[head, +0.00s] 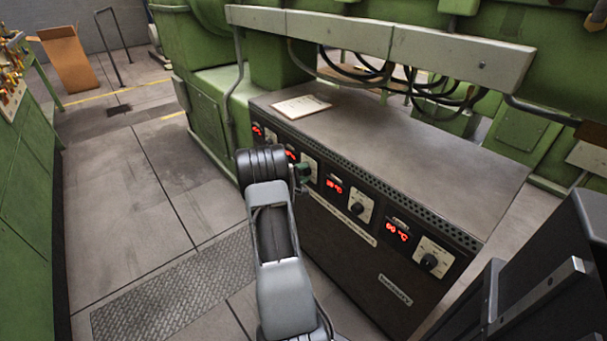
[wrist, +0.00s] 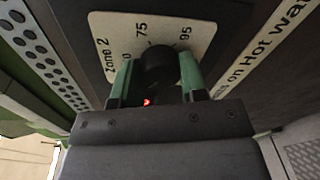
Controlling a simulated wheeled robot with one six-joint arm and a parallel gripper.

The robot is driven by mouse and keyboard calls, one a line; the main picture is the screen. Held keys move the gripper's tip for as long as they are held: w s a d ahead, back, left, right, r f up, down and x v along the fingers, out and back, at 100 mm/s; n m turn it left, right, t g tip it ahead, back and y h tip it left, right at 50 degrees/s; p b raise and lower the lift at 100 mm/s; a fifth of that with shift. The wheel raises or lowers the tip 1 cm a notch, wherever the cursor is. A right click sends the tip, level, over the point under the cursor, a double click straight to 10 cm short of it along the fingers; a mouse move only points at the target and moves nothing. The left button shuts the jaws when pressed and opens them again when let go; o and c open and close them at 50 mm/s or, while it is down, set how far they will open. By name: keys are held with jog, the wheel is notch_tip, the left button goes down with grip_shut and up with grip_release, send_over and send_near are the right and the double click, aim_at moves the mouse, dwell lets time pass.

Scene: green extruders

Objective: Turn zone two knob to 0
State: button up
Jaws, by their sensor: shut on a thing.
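The zone two knob (wrist: 160,60) is a round black knob on a pale dial plate (wrist: 116,38) marked "Zone 2", with 0, 75 and 95 in view around it. My gripper (wrist: 157,76) has green fingers, one on each side of the knob, and is shut on it. Where the knob's pointer stands is hidden. In the head view, my gripper (head: 302,173) is at the front of the dark control box (head: 410,150), at the second dial plate (head: 311,168) from the left. My wrist and fingers hide most of that knob.
To the right on the same front are two more black knobs (head: 357,208) and (head: 429,262), with red temperature displays (head: 397,232). A paper (head: 301,107) lies on the box top. Green machinery (head: 215,95) stands behind. The floor at left is clear.

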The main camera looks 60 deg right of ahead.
jog(key=n, duration=0.3)
jog(key=n+p, duration=0.1)
jog(key=n, duration=0.2)
jog(key=shift+n+g+p, duration=0.3)
jog(key=shift+n+g, duration=0.1)
jog(key=n+p, duration=0.1)
jog(key=n, duration=0.2)
jog(key=shift+g+y, duration=0.3)
jog(key=shift+f+n+p, duration=0.15)
jog(key=shift+n+p, duration=0.35)
jog(key=shift+n, duration=0.6)
jog(key=shift+a+f+n+g, duration=0.1)
jog(key=shift+n+g, duration=0.2)
jog(key=o, duration=0.9)
jog(key=p+v, duration=0.2)
jog(key=v, duration=1.1)
jog(key=shift+w+a+r, duration=0.1)
jog(key=shift+a+r, duration=0.1)
jog(key=shift+a, duration=0.15)
